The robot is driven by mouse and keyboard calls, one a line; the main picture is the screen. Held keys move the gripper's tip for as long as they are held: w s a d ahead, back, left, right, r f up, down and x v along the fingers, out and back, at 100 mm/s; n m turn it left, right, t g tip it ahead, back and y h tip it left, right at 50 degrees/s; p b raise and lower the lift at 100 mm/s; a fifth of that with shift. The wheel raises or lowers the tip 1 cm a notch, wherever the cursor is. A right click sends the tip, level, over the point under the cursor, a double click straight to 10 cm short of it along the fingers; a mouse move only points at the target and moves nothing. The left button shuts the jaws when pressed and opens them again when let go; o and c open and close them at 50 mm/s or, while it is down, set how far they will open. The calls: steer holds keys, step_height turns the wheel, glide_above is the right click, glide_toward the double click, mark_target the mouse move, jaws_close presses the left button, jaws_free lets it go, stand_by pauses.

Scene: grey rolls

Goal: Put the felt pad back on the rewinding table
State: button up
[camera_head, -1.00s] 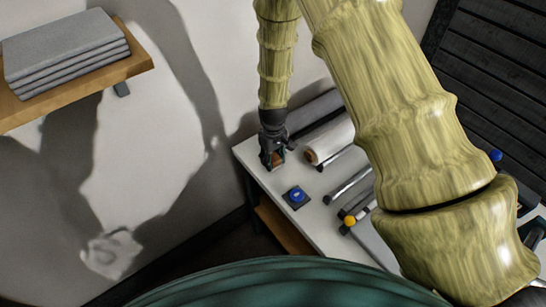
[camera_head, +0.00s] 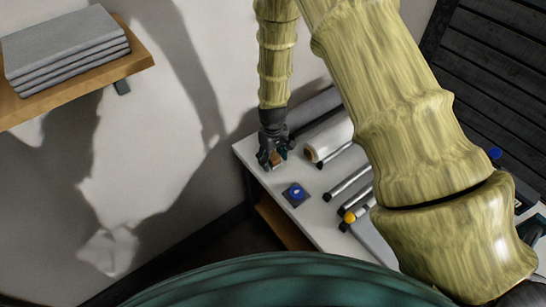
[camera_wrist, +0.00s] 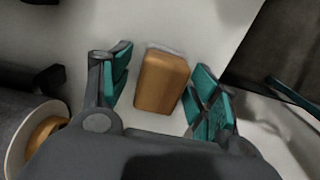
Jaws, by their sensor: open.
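The felt pad appears to be a brown wood-coloured block with a thin pale layer along its far edge (camera_wrist: 163,80). It rests on the white top of the rewinding table (camera_head: 316,190), near the table's back left corner. My gripper (camera_head: 273,161) is low over that corner, with the block (camera_head: 277,157) partly hidden by it. In the wrist view my gripper (camera_wrist: 160,68) is open, with one teal-padded finger on each side of the block. Gaps show between the block and both fingers.
A white roll (camera_head: 333,138) lies close right of my gripper, with a dark grey roll (camera_head: 312,110) behind it. A blue button (camera_head: 295,194) and metal bars (camera_head: 348,183) are nearer. A wooden shelf (camera_head: 135,64) with grey stacked sheets (camera_head: 66,50) hangs at left.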

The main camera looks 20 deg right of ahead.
mark_target(273, 155)
step_height(273, 155, up, 12)
steer(key=b, duration=0.4)
steer(key=shift+r, duration=0.15)
stand_by(0.3)
stand_by(0.5)
